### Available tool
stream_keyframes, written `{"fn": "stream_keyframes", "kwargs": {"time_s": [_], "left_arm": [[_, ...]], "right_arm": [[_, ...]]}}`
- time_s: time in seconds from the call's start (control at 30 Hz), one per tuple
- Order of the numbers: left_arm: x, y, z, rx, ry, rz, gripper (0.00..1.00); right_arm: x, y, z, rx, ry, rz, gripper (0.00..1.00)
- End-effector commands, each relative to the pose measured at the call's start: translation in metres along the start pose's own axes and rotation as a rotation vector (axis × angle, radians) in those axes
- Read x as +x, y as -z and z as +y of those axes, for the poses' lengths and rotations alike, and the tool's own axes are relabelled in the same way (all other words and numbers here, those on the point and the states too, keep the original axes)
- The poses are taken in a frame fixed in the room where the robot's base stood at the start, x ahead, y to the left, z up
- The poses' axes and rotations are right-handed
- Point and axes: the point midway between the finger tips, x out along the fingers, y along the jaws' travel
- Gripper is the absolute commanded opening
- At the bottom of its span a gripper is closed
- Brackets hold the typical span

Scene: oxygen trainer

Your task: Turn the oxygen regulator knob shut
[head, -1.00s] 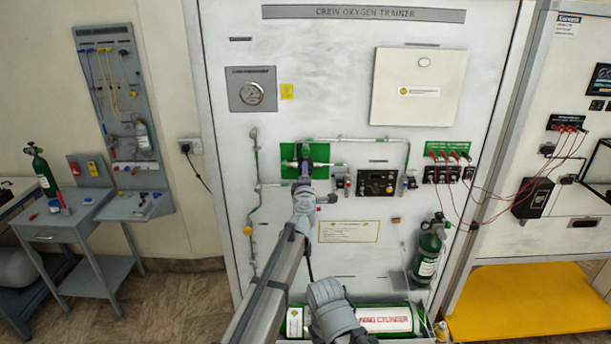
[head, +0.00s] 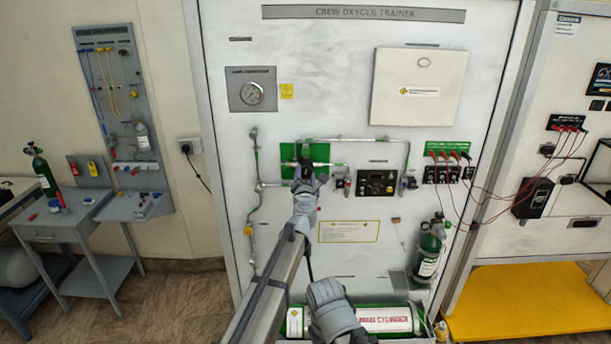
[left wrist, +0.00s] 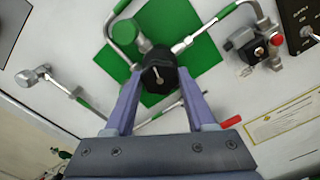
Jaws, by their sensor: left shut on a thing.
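The black regulator knob (left wrist: 159,77) sits in front of a green square plate (left wrist: 190,70) on the white trainer panel. A pale pointer line shows on its face. My left gripper (left wrist: 158,90) has one finger on each side of the knob and is shut on it. In the head view the left gripper (head: 306,174) is at the lower part of the green plate (head: 291,150), and it hides part of the knob.
Metal pipes (head: 258,212) run around the plate. A green bottle (head: 429,252) hangs lower right, and a long green cylinder (head: 390,318) lies at the panel's foot.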

Motion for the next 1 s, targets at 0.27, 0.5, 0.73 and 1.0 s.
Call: {"fn": "stream_keyframes", "kwargs": {"time_s": [0.27,0.5,0.73,1.0], "left_arm": [[-0.0020,0.0009,-0.0005,-0.200,0.000,0.001,0.00],[-0.0021,0.0008,-0.0007,-0.303,0.000,0.001,0.00],[-0.0021,0.0008,-0.0007,-0.345,0.000,0.001,0.00],[-0.0021,0.0007,-0.0008,-0.354,0.001,0.001,0.00]], "right_arm": [[0.0009,0.0000,-0.0001,0.000,0.000,0.000,0.00],[0.0009,0.0000,-0.0001,0.000,0.000,0.000,0.00],[0.0009,0.0000,-0.0001,0.000,0.000,0.000,0.00],[0.0008,0.0000,-0.0001,0.000,0.000,0.000,0.00]]}}
